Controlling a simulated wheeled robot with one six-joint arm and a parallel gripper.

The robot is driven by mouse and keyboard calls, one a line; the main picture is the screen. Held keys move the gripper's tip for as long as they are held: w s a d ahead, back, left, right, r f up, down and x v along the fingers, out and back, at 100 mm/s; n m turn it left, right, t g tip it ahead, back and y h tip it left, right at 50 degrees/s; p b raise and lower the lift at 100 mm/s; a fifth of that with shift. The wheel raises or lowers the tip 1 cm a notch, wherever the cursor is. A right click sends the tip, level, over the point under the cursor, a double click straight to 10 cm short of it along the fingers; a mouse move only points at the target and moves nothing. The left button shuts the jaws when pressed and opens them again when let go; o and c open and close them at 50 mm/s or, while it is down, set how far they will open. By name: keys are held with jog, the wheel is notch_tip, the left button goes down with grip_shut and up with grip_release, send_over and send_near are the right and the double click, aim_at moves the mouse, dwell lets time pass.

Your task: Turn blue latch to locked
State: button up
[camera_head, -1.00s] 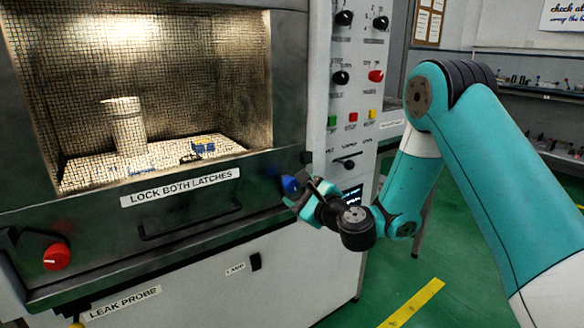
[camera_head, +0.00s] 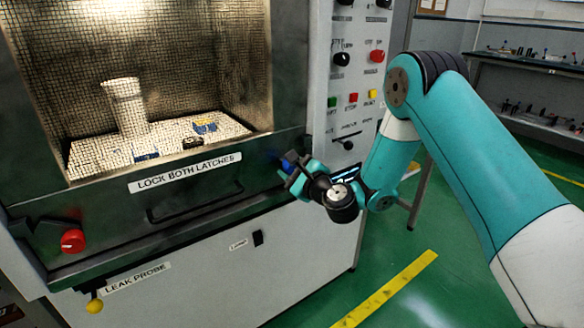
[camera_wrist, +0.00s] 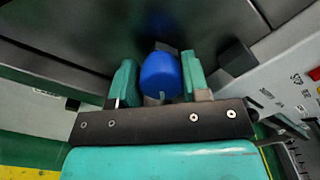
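The blue latch (camera_head: 287,160) is at the right end of the microwave door's lower frame. In the wrist view its rounded blue knob (camera_wrist: 160,75) lies between my two teal fingers. My gripper (camera_head: 296,174) is at the latch in the head view and covers part of it. In the wrist view my gripper (camera_wrist: 159,78) is open around the knob. A gap shows on the knob's left; its right side is very near or touching the right finger. The latch's arm is mostly hidden, so its angle cannot be told.
A red latch (camera_head: 73,241) sits at the door's left end. A dark door handle (camera_head: 205,200) runs below the "LOCK BOTH LATCHES" label (camera_head: 186,172). A yellow knob (camera_head: 94,306) is lower left. The control panel (camera_head: 349,100) stands right of the door.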

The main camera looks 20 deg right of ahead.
jog(key=shift+d+f+n, duration=0.1)
jog(key=shift+n, duration=0.2)
jog(key=n+b, duration=0.2)
jog(key=n, duration=0.1)
jog(key=shift+n+b, duration=0.3)
jog(key=shift+b, duration=0.05)
jog(key=n+b, duration=0.3)
jog(key=n, duration=0.1)
jog(key=shift+n, duration=0.3)
jog(key=n+b, duration=0.4)
jog(key=n, duration=0.1)
jog(key=shift+n+b, duration=1.45)
jog(key=shift+n, duration=0.55)
jog(key=shift+c, duration=0.3)
jog(key=o, duration=0.9)
jog(key=shift+o, duration=0.2)
